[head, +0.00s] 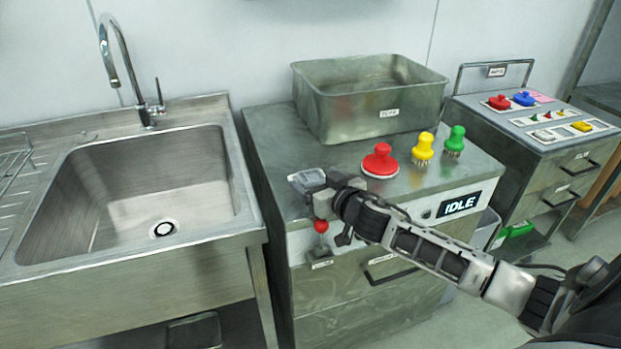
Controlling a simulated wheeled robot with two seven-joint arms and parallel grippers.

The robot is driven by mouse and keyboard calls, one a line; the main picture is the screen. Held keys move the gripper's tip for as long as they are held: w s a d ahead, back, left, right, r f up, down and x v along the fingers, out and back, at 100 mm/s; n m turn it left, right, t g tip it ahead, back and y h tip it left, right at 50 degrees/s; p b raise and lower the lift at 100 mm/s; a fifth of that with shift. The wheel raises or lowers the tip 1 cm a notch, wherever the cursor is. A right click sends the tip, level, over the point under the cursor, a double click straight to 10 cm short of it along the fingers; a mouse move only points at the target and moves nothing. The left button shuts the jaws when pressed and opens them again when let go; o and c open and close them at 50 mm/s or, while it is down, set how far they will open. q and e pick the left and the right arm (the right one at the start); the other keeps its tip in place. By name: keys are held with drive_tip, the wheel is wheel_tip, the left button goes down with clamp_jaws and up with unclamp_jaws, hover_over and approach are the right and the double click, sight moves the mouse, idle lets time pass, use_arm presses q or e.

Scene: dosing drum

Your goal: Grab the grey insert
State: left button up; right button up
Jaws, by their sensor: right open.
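A pale grey piece (545,134), which looks like the grey insert, lies in a light strip on top of the cart at the right, left of a yellow piece (582,126). My right gripper (306,181) is open over the front left of the steel cabinet top, far to the left of the grey piece. Its fingertips are small here, and I see nothing clearly held between them. My left gripper is not in view.
Red (380,161), yellow (423,149) and green (455,140) knobbed pieces stand on the cabinet top (275,140). A steel bin (330,118) stands behind them. A red-knobbed lever (320,227) is at the cabinet front. The cart (500,135) also carries red and blue pieces. A sink (110,190) is left.

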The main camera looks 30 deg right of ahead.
drive_tip(key=shift+w, duration=0.5)
drive_tip(key=c, duration=1.1)
